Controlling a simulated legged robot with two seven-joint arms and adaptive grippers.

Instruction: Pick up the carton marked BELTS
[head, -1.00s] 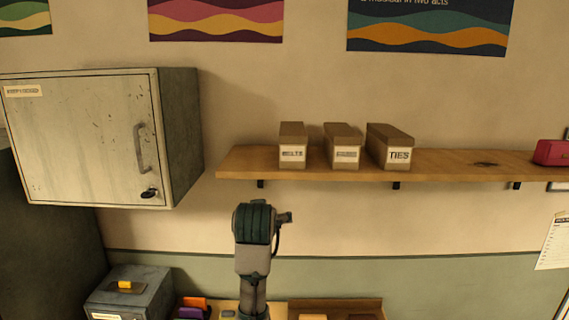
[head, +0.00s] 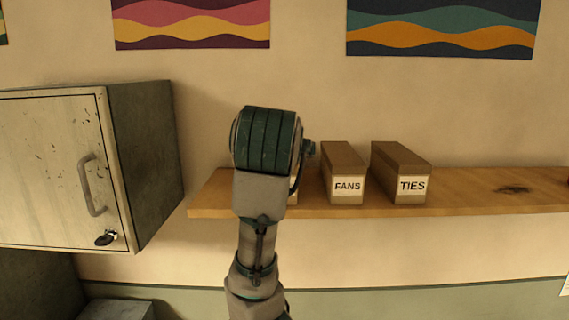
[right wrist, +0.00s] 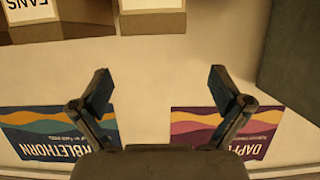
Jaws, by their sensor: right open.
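The BELTS carton is brown with a white front label and stands at the left of the wooden shelf (head: 470,200). In the head view my right arm covers it almost wholly; only a sliver of the carton (head: 294,190) shows. In the right wrist view, which is upside down, a brown carton (right wrist: 152,23) with a cut-off white label shows at the top middle, where BELTS stands. My right gripper (right wrist: 158,86) is open and empty, its fingers apart from that carton and spread either side of its line. In the head view its fingers are hidden. My left gripper is out of view.
The FANS carton (head: 344,170) stands close to the right of BELTS, then the TIES carton (head: 405,170). A grey metal cabinet (head: 145,165) hangs to the left. Posters (head: 190,22) are on the wall above.

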